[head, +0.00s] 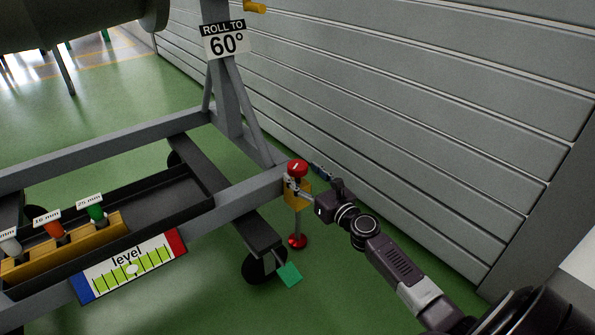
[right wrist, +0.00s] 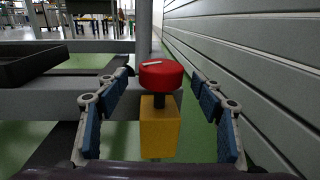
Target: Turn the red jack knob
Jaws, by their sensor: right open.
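The red jack knob (head: 297,168) sits on top of a yellow block (head: 298,194) at the corner of the grey stand frame. In the right wrist view the knob (right wrist: 161,74) is a red disc with a pale mark on top, above the yellow block (right wrist: 159,128). My right gripper (head: 307,180) is at the knob from the right. In the right wrist view its blue-padded fingers (right wrist: 162,84) are open, one on each side of the knob, with gaps between pads and knob. My left gripper is not in view.
A grey ribbed wall (head: 420,110) runs close along the right. A level gauge (head: 130,265) and a yellow rack (head: 75,245) with coloured pieces are on the frame at left. A red foot (head: 298,241) is below the jack. Green floor is open at the front.

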